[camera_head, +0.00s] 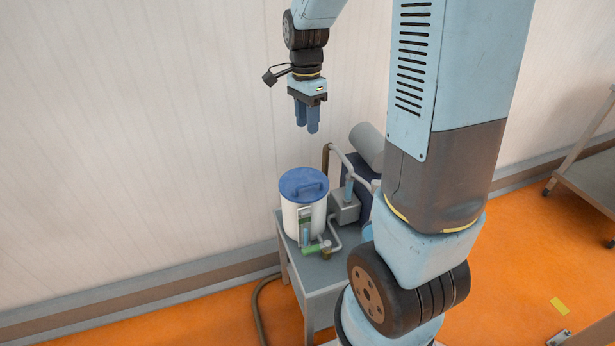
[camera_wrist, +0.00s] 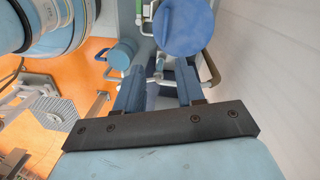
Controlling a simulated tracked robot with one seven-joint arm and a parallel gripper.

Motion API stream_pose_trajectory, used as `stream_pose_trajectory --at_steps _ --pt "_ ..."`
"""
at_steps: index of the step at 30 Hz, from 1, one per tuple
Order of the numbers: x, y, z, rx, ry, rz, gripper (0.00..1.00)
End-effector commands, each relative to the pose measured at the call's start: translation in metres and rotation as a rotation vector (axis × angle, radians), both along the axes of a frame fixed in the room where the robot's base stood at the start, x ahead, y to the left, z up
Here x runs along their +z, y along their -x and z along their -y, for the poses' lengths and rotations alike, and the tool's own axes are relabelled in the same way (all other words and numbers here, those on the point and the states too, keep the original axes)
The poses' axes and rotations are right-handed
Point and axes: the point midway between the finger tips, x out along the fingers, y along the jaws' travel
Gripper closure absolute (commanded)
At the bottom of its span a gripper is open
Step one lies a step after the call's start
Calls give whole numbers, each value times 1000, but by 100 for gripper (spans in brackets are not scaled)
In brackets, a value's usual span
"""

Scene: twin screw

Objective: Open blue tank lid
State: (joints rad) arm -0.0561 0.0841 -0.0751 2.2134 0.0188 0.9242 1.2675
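A white cylindrical tank (camera_head: 305,220) stands on a small grey table. Its round blue lid (camera_head: 303,184), with a raised handle (camera_head: 309,190) across it, sits on top and looks shut. My gripper (camera_head: 307,128) is above the lid, pointing down and apart from it. In the wrist view the blue lid (camera_wrist: 184,27) is near the top, beyond the fingertips. The two blue fingers of my gripper (camera_wrist: 158,72) are apart there with nothing between them.
The grey table (camera_head: 318,280) also carries pipes (camera_head: 333,238), a grey box (camera_head: 345,208) and a grey cylinder (camera_head: 367,143) to the right of the tank. A pale wall (camera_head: 130,130) is close behind. A metal shelf (camera_head: 590,180) stands far right. The air above the lid is clear.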

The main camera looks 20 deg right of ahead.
Motion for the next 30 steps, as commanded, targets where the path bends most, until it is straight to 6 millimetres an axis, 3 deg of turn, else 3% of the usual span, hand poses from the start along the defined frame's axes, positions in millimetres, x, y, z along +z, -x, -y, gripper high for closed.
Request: stream_pose_trajectory --at_steps 6,12,17,30 --pt "-41 -21 1 -190 31 -88 62" --pt "-58 -27 1 -262 47 -117 62" --pt "-70 -25 2 -270 49 -119 62" --pt "-143 -9 2 -268 49 -122 62"
